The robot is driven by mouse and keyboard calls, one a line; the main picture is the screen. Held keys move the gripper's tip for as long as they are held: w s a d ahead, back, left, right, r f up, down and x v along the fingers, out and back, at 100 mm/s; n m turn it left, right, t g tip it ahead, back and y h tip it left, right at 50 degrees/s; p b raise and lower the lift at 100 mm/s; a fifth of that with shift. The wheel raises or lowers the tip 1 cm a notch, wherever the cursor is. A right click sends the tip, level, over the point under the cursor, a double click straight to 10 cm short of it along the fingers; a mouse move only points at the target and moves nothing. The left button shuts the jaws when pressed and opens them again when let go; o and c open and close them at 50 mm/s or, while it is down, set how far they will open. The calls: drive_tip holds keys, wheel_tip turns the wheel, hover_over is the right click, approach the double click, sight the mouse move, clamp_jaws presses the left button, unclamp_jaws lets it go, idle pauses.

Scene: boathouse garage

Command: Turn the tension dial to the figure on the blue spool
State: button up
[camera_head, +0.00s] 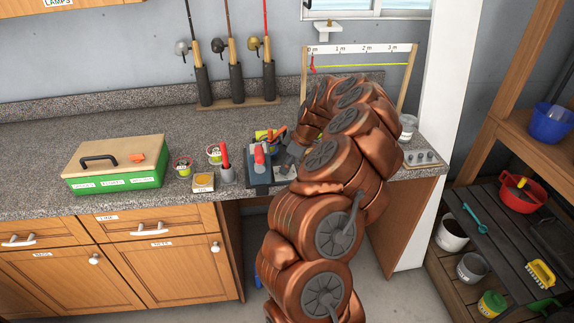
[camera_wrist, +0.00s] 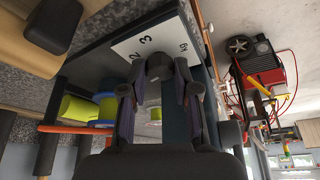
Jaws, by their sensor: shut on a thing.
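The dark round tension dial (camera_wrist: 159,66) sits on a white plate (camera_wrist: 132,48) printed with figures; a 2 and a 3 are readable, and another figure is partly hidden. My gripper (camera_wrist: 158,88) is shut on the dial, a finger on each side of it. In the head view my gripper (camera_head: 286,163) is at the right side of a dark device (camera_head: 260,178) with a red lever, largely behind my arm. The dial's pointer is hidden.
Fishing rods (camera_head: 236,85) stand against the wall. Shelves (camera_head: 500,230) are on the right.

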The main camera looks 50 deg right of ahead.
drive_tip(key=shift+f+b, duration=0.15)
drive_tip(key=shift+b, duration=0.5)
clamp_jaws()
drive_tip(key=m+b, duration=0.1)
drive_tip(key=b, duration=0.1)
drive_tip(key=m+h+b, duration=0.1)
drive_tip(key=b, duration=0.2)
drive_tip(key=shift+f+m, duration=0.3)
drive_tip(key=shift+m, duration=0.1)
drive_tip(key=m+b, duration=0.2)
drive_tip(key=b, duration=0.1)
drive_tip(key=m+h+b, duration=0.1)
drive_tip(key=b, duration=0.2)
drive_tip(key=shift+a+r+m+h, duration=0.1)
drive_tip(key=shift+a+m+h, duration=0.05)
drive_tip(key=shift+m+h, duration=0.2)
drive_tip(key=m+b, duration=0.1)
drive_tip(key=b, duration=0.1)
drive_tip(key=m+h+b, duration=0.1)
drive_tip(key=m+b, duration=0.1)
drive_tip(key=shift+a+r, duration=0.1)
drive_tip(key=shift+r, duration=0.3)
drive_tip(key=o, duration=1)
unclamp_jaws()
drive_tip(key=v, duration=1.2)
